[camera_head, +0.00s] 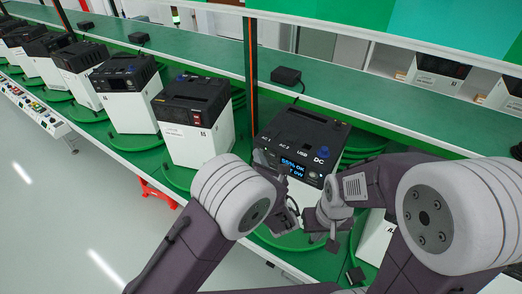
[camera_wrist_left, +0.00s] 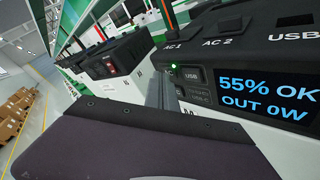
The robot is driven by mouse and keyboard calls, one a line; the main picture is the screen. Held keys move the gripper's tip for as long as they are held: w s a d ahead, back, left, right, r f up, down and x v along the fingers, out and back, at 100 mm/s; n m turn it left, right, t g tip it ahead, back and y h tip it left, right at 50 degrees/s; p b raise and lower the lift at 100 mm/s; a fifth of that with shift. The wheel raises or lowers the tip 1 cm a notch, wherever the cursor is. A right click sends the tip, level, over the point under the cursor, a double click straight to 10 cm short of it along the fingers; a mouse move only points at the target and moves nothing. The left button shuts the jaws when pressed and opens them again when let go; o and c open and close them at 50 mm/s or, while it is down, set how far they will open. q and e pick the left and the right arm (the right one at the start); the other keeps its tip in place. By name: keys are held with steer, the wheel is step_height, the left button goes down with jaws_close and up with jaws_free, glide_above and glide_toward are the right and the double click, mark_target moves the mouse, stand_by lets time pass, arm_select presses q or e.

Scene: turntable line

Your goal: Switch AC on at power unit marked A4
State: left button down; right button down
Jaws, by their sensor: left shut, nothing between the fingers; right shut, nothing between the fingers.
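A black-topped white power unit (camera_head: 300,132) stands on the green bench in front of me. Its top carries the words AC 2, USB and DC and a blue knob. Its lit screen (camera_wrist_left: 265,93) reads 55% OK, OUT 0W in the left wrist view. A USB button (camera_wrist_left: 192,75) with a green light sits left of the screen. My left gripper (camera_head: 264,160) is shut and empty at the left part of the unit's front, close to the buttons; contact cannot be told. My right gripper (camera_head: 330,190) is shut and empty before the front's right side.
Several similar units stand in a row to the left, the nearest (camera_head: 195,105) a little apart. A green shelf (camera_head: 210,60) runs behind them, with an upright post (camera_head: 250,65). Green cables (camera_head: 290,240) lie on the bench. Cardboard boxes (camera_wrist_left: 22,118) are on the floor beyond.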

arm_select(q)
steer(key=shift+s+a, duration=0.1)
stand_by(0.3)
steer(key=shift+s+a, duration=0.3)
steer(key=shift+s, duration=0.2)
steer(key=s+a, duration=0.1)
steer(key=s, duration=0.1)
steer(key=s+a, duration=0.2)
steer(key=shift+b, duration=0.35)
stand_by(0.6)
